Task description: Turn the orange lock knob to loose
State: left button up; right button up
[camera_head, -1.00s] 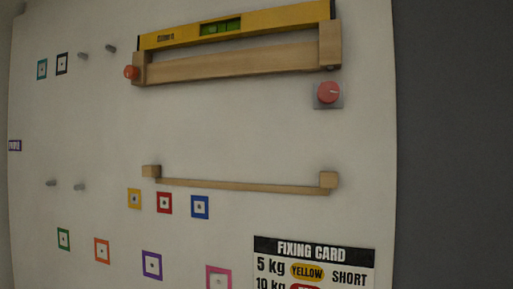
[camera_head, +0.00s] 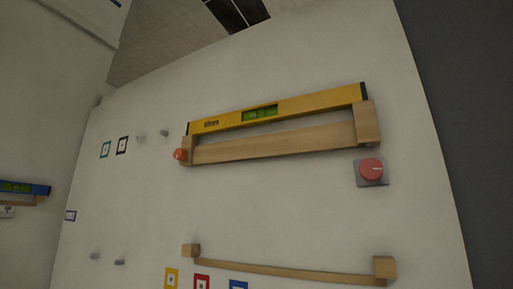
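A round orange knob (camera_head: 180,154) sits at the left end of a wooden ledge (camera_head: 275,143) on the pale wall panel. A larger reddish-orange dial knob (camera_head: 371,170) with a white pointer mark sits on a grey square plate below the ledge's right end. Its pointer is directed to the right. No loose or tight label is readable near either knob. A yellow spirit level (camera_head: 300,106) with a green vial rests on the ledge, slightly tilted in the picture. Neither of my grippers is in view.
A lower wooden rail (camera_head: 285,270) has blocks at both ends. Grey pegs (camera_head: 141,138) and coloured square markers (camera_head: 122,145) dot the panel. A blue level (camera_head: 25,187) shows on another wall at far left. Tiled floor (camera_head: 170,50) shows at the top.

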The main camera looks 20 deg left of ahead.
aim_at(180, 154)
jog(key=k+j+u, duration=0.1)
jog(key=j+u, duration=0.2)
jog(key=j, duration=0.9)
jog(key=j+u, duration=0.3)
jog(key=j, duration=0.9)
